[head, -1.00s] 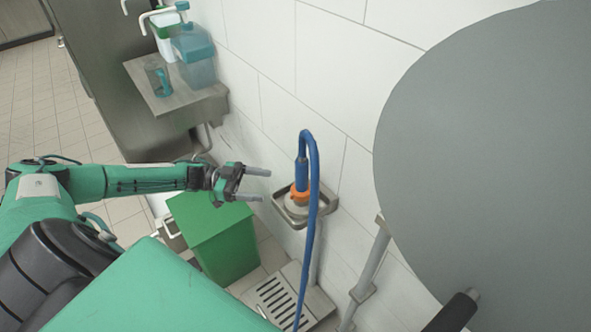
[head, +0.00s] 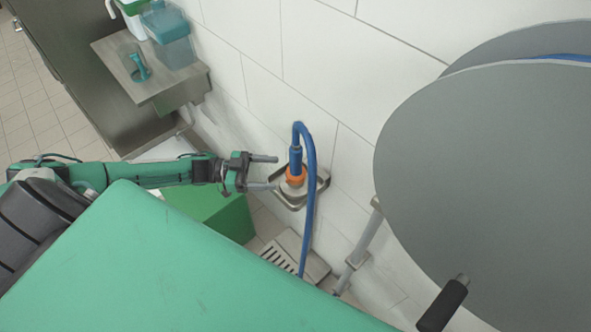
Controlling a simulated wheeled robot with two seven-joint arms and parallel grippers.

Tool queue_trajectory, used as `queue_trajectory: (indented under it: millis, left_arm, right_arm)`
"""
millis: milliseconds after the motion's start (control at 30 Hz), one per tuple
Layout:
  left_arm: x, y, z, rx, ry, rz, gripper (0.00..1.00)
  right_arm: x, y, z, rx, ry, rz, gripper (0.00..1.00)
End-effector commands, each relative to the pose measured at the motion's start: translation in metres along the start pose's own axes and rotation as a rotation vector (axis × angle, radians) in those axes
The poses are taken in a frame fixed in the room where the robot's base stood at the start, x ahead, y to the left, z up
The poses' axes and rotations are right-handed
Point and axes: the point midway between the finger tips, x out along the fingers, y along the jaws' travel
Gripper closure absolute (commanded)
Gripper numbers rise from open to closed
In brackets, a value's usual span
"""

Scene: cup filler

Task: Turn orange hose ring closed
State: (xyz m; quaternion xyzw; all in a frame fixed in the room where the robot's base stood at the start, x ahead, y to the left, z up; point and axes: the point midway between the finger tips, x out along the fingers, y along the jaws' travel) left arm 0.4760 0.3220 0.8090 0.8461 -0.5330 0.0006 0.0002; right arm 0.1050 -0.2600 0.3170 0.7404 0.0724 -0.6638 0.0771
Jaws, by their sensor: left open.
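The orange hose ring (head: 296,175) sits at the lower end of the blue hose (head: 309,190), just above a metal fitting in a small wall-mounted holder (head: 318,188). My left gripper (head: 277,173) is open. Its two fingers point right toward the ring, one higher and one lower in the picture. The fingertips are close to the ring's left side; I cannot tell whether they touch it. Nothing shows between the fingers. My right gripper is not in view.
A large grey disc-shaped reel (head: 470,170) with a black handle (head: 443,305) fills the right side. A green bin (head: 225,215) stands below my left gripper. A floor drain grate (head: 280,258) lies below the holder. A metal shelf (head: 118,62) with containers is at upper left.

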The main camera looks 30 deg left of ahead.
Motion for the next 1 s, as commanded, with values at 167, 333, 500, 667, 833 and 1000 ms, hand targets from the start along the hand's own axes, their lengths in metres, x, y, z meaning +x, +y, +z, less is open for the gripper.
queue_trajectory:
  millis: [167,333,500,667,833,1000]
  left_arm:
    - [0.04,0.0,-0.004,0.0,0.003,0.0,0.29]
    - [0.066,0.0,-0.002,0.0,0.002,0.001,0.29]
    - [0.079,0.0,-0.001,0.0,-0.001,0.0,0.29]
    - [0.081,0.0,0.0,0.0,-0.001,0.0,0.29]
    - [0.081,0.0,0.0,0.0,-0.001,0.0,0.31]
    - [0.081,0.0,0.0,0.0,-0.001,0.0,0.64]
  right_arm:
    - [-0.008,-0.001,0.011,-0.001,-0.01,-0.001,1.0]
    - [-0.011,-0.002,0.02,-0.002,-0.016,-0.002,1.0]
    - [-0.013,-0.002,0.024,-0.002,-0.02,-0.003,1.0]
    - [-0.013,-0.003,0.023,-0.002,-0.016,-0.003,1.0]
    - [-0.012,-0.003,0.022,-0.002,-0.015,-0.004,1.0]
    - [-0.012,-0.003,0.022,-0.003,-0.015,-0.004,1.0]
